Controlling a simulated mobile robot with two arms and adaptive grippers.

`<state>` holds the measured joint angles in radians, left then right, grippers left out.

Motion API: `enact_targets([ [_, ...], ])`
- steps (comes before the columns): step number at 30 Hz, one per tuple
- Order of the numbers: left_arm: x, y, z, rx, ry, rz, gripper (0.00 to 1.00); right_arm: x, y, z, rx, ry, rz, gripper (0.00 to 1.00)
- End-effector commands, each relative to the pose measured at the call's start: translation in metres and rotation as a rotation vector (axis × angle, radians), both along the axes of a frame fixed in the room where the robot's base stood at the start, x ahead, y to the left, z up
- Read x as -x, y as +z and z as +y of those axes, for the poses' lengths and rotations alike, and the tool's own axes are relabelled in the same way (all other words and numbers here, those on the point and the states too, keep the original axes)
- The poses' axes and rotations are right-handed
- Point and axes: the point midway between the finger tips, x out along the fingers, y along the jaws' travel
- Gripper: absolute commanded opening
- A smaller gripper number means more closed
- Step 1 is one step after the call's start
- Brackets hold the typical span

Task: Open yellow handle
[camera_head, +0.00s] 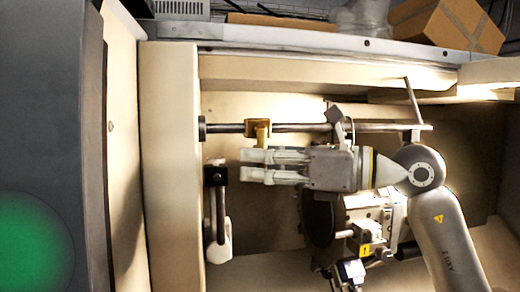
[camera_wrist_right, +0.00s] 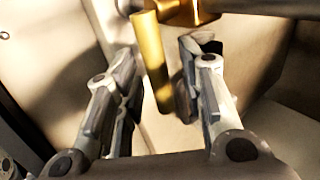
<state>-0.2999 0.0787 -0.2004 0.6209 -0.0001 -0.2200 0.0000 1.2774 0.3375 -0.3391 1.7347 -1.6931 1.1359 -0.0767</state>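The yellow handle (camera_head: 262,133) is mounted on a horizontal metal bar in the machine. In the right wrist view the yellow handle (camera_wrist_right: 153,62) is a long cylinder hanging from a yellow block (camera_wrist_right: 180,12). My right gripper (camera_head: 243,165) reaches in from the right, beside the handle's lower end in the head view. In the right wrist view my right gripper (camera_wrist_right: 155,85) is open, with one finger on each side of the handle. My left gripper is not in view.
The horizontal bar (camera_head: 360,127) runs across the cell above my gripper. A dark bracket with a light curved arm (camera_head: 218,205) stands left of my fingertips. A round dark chuck (camera_head: 318,217) and metal machine parts (camera_head: 370,215) lie below my gripper. A cardboard box (camera_head: 435,25) sits behind the cell.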

Motion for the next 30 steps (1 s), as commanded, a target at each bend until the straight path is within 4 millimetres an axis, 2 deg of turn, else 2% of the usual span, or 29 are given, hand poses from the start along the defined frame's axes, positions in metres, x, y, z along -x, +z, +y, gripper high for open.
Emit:
enact_targets([
  [11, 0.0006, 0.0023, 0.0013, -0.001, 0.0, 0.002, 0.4, -0.0019, -0.0003, 0.0048, -0.001, 0.0, 0.0, 0.35],
  [19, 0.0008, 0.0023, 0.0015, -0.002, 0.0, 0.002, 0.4, -0.0018, -0.0001, 0.0046, -0.001, 0.0, 0.0, 0.0],
  [30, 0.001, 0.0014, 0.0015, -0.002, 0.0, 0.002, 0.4, -0.002, 0.0004, 0.0034, 0.015, -0.001, -0.005, 0.0],
])
